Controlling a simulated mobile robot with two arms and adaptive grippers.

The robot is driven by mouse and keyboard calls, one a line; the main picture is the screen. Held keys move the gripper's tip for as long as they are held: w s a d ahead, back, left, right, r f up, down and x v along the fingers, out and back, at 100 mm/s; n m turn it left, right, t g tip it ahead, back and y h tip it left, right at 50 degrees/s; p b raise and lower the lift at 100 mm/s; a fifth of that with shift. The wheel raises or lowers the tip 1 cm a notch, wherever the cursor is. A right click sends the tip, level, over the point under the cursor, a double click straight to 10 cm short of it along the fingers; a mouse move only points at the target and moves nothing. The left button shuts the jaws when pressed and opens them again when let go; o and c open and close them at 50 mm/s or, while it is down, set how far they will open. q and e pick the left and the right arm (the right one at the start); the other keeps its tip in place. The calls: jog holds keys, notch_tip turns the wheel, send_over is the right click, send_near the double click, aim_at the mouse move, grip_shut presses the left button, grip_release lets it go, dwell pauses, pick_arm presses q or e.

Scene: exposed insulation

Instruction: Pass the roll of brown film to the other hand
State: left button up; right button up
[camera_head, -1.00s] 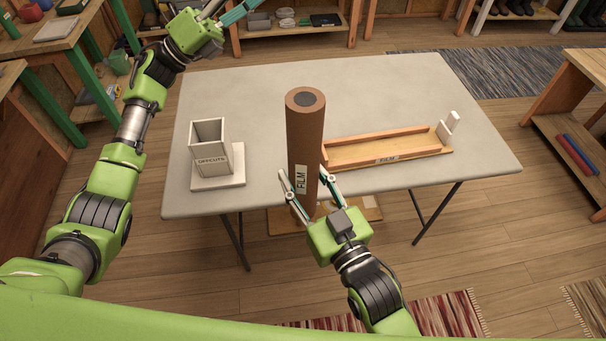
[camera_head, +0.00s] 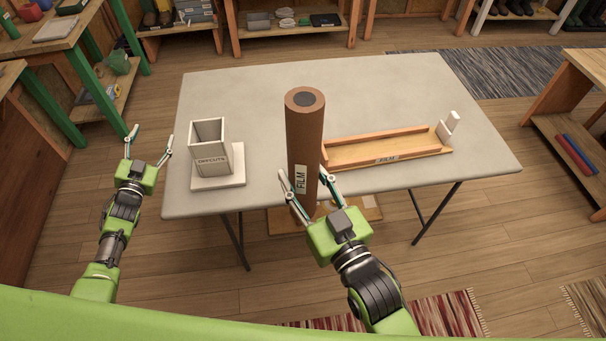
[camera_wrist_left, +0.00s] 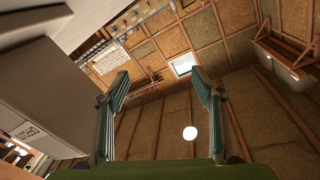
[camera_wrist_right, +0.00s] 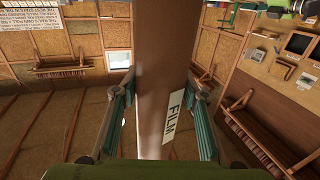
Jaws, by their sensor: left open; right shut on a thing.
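The roll of brown film (camera_head: 305,140) stands upright, with a dark core at its top and a white FILM label low on its side. My right gripper (camera_head: 308,192) is shut on its lower part, in front of the table. The roll fills the middle of the right wrist view (camera_wrist_right: 155,70), between the two fingers (camera_wrist_right: 158,115). My left gripper (camera_head: 150,138) is open and empty at the table's left edge, beside the offcuts box and well left of the roll. The left wrist view shows its fingers (camera_wrist_left: 160,100) spread with nothing between them.
The grey table (camera_head: 265,85) carries an open offcuts box (camera_head: 212,160) at left and a wooden FILM tray (camera_head: 385,150) at right. The offcuts box also shows close in the left wrist view (camera_wrist_left: 45,90). The table's far middle is clear.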

pick_arm(q)
jog(key=s+a+f+n+g+y, duration=0.15)
jog(key=s+f+n+g, duration=0.25)
jog(key=s+f, duration=0.7)
jog(key=s+a+f+n+g+y, duration=0.1)
jog(key=s+a+f+n+g, duration=0.2)
jog(key=s+f, duration=0.8)
jog(key=s+d+f+m+g+h, duration=0.2)
jog(key=s+d+f+g, duration=0.3)
jog(key=s+d+f, duration=1.15)
jog(key=s+d+f+m+g+h, duration=0.1)
jog(key=s+d+f+g, duration=0.1)
jog(key=s+d, duration=0.4)
jog(key=s+d+f+m+g+h, duration=0.1)
jog(key=s+d+f, duration=0.4)
jog(key=s, duration=0.7)
jog(key=shift+s+d+f+m+g, duration=0.2)
jog(key=shift+d+m+g, duration=0.3)
jog(key=shift+d+g, duration=0.55)
